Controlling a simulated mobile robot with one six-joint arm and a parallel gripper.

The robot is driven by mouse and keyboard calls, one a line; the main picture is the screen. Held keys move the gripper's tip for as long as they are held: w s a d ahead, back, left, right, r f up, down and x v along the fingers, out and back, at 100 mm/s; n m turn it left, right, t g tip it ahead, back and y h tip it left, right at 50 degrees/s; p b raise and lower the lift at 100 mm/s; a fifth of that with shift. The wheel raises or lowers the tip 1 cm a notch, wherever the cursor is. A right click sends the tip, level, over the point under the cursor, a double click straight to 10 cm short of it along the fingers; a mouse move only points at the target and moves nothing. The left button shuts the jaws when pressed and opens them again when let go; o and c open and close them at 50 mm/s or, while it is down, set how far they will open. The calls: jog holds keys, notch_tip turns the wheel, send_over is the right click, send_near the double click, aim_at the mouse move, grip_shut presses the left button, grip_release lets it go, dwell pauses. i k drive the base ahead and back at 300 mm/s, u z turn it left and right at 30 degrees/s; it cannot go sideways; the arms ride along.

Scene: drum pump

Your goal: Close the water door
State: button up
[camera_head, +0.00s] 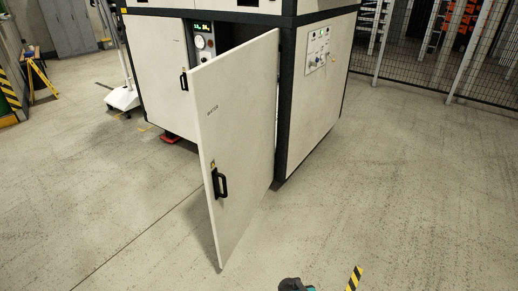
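The water door (238,140) is a tall off-white panel with small dark lettering near its upper part. It stands open, swung out from the cabinet (318,95) and hinged at its right edge by the dark corner post. Its black handle (220,185) is on the free left edge, which points towards me, with a small yellow label just above it. Part of the cabinet's opening shows dark behind the door, and the door hides the rest. A small dark and teal piece of my arm shows at the bottom edge. My gripper is not in view.
A second, closed door (158,72) with a black handle is left of the opening. A gauge panel (203,38) shows inside. A red object (169,138) lies by the cabinet's foot. A mesh fence (455,55) stands behind.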

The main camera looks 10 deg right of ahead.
aim_at(233, 95)
jog(key=u, duration=0.1)
jog(key=i, duration=0.95)
jog(key=z, duration=0.35)
jog(key=k, duration=0.6)
jog(key=u, duration=1.8)
